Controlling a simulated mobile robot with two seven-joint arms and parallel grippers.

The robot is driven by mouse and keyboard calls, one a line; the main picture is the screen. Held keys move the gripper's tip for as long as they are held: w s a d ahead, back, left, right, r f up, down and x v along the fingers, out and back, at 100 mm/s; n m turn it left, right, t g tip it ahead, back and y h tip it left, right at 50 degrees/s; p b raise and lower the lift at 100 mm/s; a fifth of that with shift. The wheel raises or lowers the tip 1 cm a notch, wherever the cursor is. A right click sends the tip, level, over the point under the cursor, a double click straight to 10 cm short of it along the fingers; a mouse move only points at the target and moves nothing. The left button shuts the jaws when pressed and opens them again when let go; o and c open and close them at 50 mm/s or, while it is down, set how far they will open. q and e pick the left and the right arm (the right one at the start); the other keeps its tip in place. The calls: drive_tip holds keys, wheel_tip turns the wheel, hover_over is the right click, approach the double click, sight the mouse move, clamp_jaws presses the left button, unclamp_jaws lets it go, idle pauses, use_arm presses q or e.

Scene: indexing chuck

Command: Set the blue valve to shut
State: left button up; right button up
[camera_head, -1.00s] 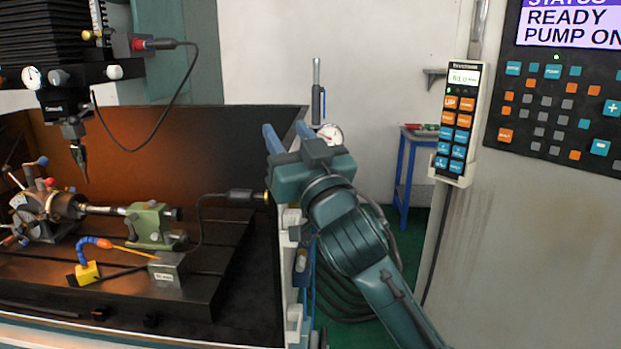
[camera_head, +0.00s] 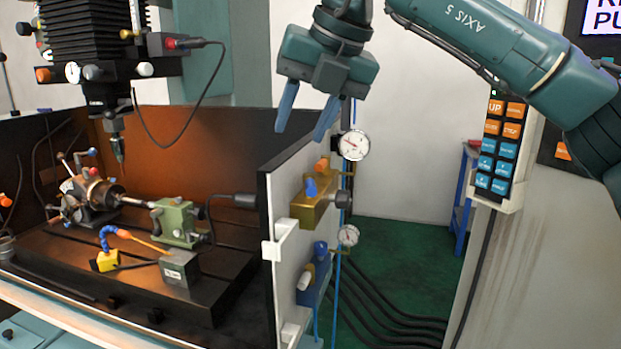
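On the outer side of the white panel (camera_head: 287,190), a blue valve body (camera_head: 313,283) sits low, with a blue knob on top and a pale lever or knob at its side. Above it is a brass-coloured block (camera_head: 311,208) with a blue knob (camera_head: 311,187), an orange knob and a dark round end. Which setting either stands at is too small to tell. My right gripper (camera_head: 306,112) hangs above the panel's top edge, its two blue fingers pointing down and spread apart, with nothing between them. It is clear of both blocks. My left gripper is out of view.
Two round gauges (camera_head: 354,145) (camera_head: 348,236) and a blue hose run beside the valves. The machine bed with an indexing chuck (camera_head: 94,193) and green tailstock (camera_head: 177,222) lies left of the panel. A button pendant (camera_head: 499,150) hangs at right. Green floor with black hoses is below.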

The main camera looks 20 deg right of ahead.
sight(312, 183)
drive_tip(key=d+m+h, duration=0.1)
drive_tip(key=d+h, duration=0.1)
drive_tip(key=d, duration=0.2)
use_arm(q)
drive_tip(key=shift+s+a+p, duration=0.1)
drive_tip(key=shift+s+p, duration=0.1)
drive_tip(key=shift+p, duration=0.4)
use_arm(e)
drive_tip(key=x, duration=1.1)
drive_tip(key=shift+w+a+f, duration=0.1)
drive_tip(key=shift+w+f, duration=0.1)
drive_tip(key=shift+w, duration=0.15)
